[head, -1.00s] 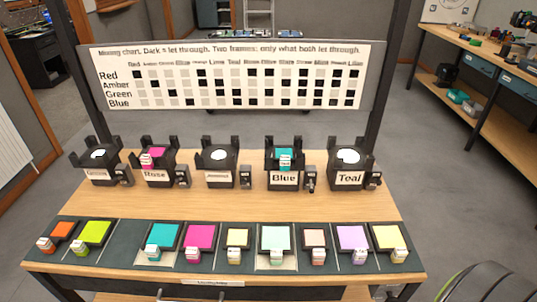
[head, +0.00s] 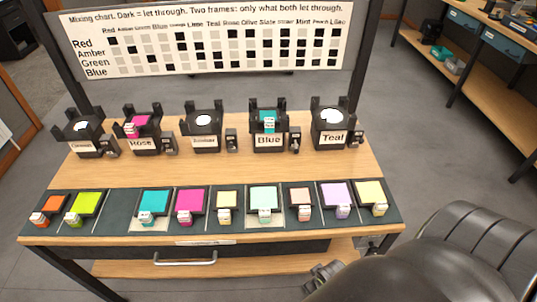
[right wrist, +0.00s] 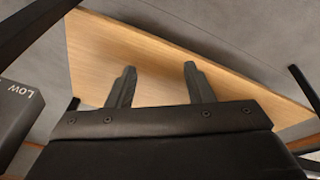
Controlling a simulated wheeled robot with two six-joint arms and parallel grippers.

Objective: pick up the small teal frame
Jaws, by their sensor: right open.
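A teal frame (head: 154,203) with a white tag lies in the front rack, third from the left. A second teal piece (head: 267,120) with a white tag stands in the holder labelled Blue. My right gripper (right wrist: 157,85) is open and empty in the right wrist view, over a strip of bare wood. In the head view my right arm covers the lower right, and the gripper (head: 323,279) shows partly below the table's front edge, well apart from both teal pieces. My left gripper is in neither view.
The front rack (head: 110,215) also holds orange, lime, magenta, mint, lilac and yellow frames. Several black holders stand behind; the Rose holder (head: 142,142) carries a magenta piece. A mixing chart (head: 200,40) rises at the back. Wood between the rows is clear. A drawer handle (head: 185,260) projects in front.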

